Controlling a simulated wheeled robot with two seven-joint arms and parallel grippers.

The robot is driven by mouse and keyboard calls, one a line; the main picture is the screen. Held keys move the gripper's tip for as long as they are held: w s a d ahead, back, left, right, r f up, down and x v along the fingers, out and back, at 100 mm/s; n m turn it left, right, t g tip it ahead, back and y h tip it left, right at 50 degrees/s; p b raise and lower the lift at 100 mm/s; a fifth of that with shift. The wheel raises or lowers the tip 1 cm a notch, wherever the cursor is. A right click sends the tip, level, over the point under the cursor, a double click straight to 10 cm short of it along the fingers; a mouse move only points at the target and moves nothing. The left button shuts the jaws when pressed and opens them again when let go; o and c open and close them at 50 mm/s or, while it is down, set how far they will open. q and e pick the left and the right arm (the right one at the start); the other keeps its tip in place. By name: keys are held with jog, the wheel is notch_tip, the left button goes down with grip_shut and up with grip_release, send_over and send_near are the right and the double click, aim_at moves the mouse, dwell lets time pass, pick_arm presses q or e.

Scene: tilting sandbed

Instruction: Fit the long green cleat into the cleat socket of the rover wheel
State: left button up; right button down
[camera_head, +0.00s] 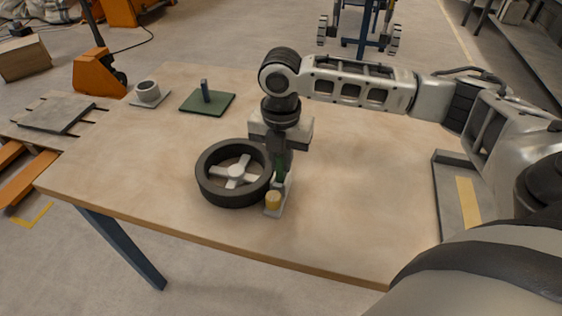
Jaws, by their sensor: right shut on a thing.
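The rover wheel (205,180) is a dark ring lying flat on the table, with a pale cross-shaped hub (235,172) inside. My right gripper (281,165) points down just right of the wheel and is shut on the green cleat (279,174). Only a small dark green part of the cleat shows between and below the fingers. The cleat is close above or at a small grey holder (284,203); whether they touch is unclear. I cannot make out the cleat socket on the wheel. My left gripper is not in view.
A green plate with a post (213,103) and a small grey cup on a plate (148,92) sit at the back left. A grey tray (444,200) is at the right. The table's front left is clear.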

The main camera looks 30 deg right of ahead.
jog(key=shift+f, duration=0.6)
jog(key=shift+f, duration=0.15)
jog(key=c, duration=1.4)
grip_release()
notch_tip(320, 180, up, 12)
jog(key=shift+f+p, duration=0.2)
jog(key=shift+p, duration=0.1)
jog(key=shift+r, duration=0.4)
jog(key=shift+s+f, duration=0.1)
